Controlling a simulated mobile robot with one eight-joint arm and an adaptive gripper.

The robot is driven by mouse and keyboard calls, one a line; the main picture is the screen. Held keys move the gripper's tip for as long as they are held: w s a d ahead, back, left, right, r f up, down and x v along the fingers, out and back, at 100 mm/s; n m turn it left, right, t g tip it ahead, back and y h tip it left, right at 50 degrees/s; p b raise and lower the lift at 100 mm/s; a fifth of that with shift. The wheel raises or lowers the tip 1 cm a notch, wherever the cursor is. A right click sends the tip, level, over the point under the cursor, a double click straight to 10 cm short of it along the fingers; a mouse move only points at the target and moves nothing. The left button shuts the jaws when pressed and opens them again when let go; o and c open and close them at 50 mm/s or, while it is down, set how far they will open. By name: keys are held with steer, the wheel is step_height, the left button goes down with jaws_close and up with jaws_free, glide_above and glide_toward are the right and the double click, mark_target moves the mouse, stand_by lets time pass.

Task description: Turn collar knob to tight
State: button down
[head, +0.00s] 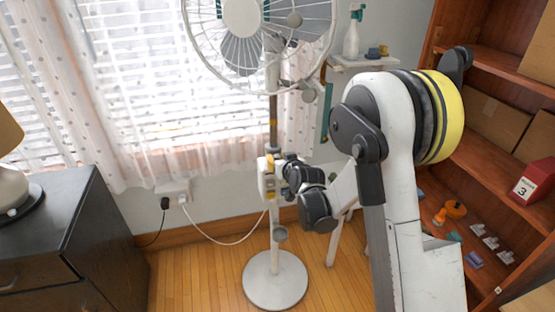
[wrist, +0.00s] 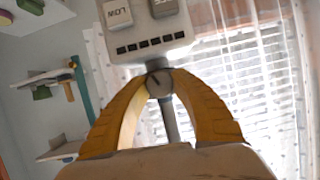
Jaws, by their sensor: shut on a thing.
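A white standing fan (head: 274,100) with a round base stands on the wood floor before the window. A control box (head: 267,184) sits on its pole; in the wrist view the box (wrist: 147,38) shows a LOW button. My gripper (wrist: 159,74) is shut on this knob, with one yellow finger on each side. In the head view my gripper (head: 275,171) is at the pole, and the knob is hidden there. I cannot read any tight marking.
A dark cabinet (head: 50,235) with a lamp stands at the left. A bookcase (head: 475,150) with boxes and small items is at the right. A wall shelf (head: 362,63) holds a spray bottle (head: 352,36). A white cord (head: 225,241) runs from the outlet towards the fan.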

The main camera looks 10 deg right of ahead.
steer(key=shift+d+m+y, duration=0.1)
steer(key=shift+m+y, duration=0.8)
steer(key=shift+m, duration=0.3)
steer(key=shift+m+y, duration=0.8)
steer(key=shift+m, duration=0.5)
steer(key=shift+t, duration=0.3)
steer(key=c, duration=1.1)
jaws_free()
steer(key=shift+o, duration=0.2)
